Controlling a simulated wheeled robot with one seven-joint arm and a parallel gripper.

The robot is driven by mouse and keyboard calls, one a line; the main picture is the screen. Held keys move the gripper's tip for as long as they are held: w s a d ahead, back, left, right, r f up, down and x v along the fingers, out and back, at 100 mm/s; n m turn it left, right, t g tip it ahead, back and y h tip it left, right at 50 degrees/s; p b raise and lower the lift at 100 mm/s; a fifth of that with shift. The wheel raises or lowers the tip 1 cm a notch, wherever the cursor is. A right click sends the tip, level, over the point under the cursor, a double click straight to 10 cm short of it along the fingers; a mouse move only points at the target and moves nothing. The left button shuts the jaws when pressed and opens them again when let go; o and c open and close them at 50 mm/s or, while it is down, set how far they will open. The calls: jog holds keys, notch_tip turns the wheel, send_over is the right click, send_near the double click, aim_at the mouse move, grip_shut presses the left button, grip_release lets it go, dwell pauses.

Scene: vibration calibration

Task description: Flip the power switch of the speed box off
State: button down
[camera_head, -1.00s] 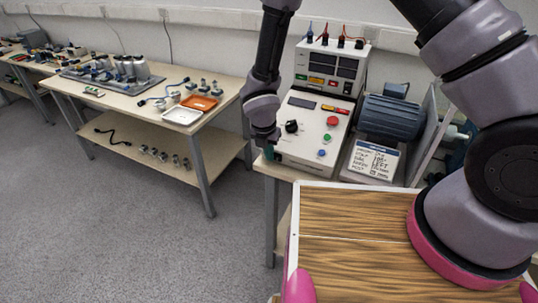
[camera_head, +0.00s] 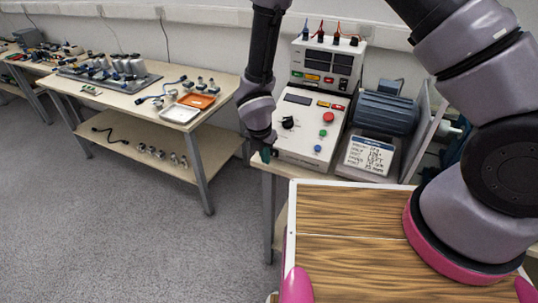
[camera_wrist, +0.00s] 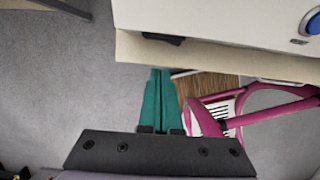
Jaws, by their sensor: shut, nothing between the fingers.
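The speed box (camera_head: 300,143) is a white box with a sloped panel on the bench. The panel has a black knob, a small display and red, green and blue buttons. In the wrist view the box's white side (camera_wrist: 215,18) fills the top right, with a blue button at the edge. A small dark part (camera_wrist: 163,38) shows low on that side; I cannot tell whether it is the power switch. My gripper (camera_head: 265,154) is just left of the box's front left corner. Its teal fingers (camera_wrist: 160,76) are shut and empty, apart from the box.
A power supply unit (camera_head: 327,63) with leads stands behind the box. A blue motor (camera_head: 385,113) and a label plate (camera_head: 368,157) are to its right. A side table (camera_head: 120,96) with trays and parts stands left. Open floor (camera_head: 100,220) lies between.

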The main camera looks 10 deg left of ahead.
jog(key=s+v, duration=0.1)
jog(key=v, duration=0.9)
jog(key=shift+a, duration=0.35)
jog(key=shift+r, duration=0.1)
